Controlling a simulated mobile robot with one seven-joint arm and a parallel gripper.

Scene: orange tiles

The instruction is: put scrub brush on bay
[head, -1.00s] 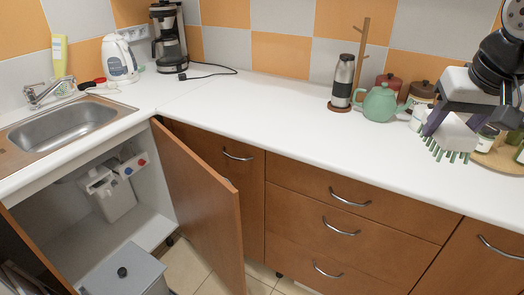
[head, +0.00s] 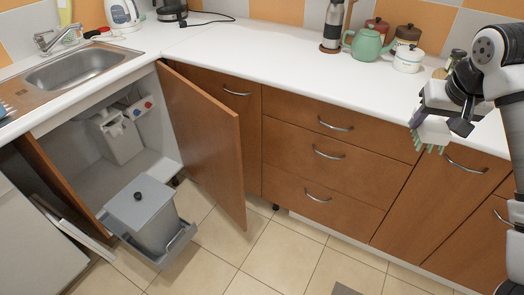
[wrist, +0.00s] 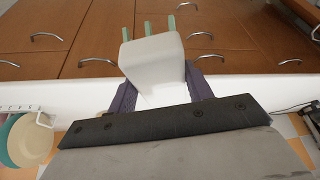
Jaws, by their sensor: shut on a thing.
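The scrub brush (head: 433,132) has a white block and green bristles that point down in the head view. My gripper (head: 421,117) is shut on it and holds it in front of the counter's right part, beside the drawers. In the wrist view the brush's white block (wrist: 152,58) sits between the purple fingers of my gripper (wrist: 160,92), with green bristles pointing away. No part is clearly marked as the bay. An open cabinet (head: 83,178) under the sink is at the left, its door (head: 205,135) swung out.
A grey lidded bin (head: 142,212) stands on a pulled-out tray (head: 178,243) at the open cabinet. The sink (head: 75,68) is above. A green teapot (head: 367,45) and a white pot (head: 408,62) stand on the counter (head: 290,55). The floor before the drawers is clear.

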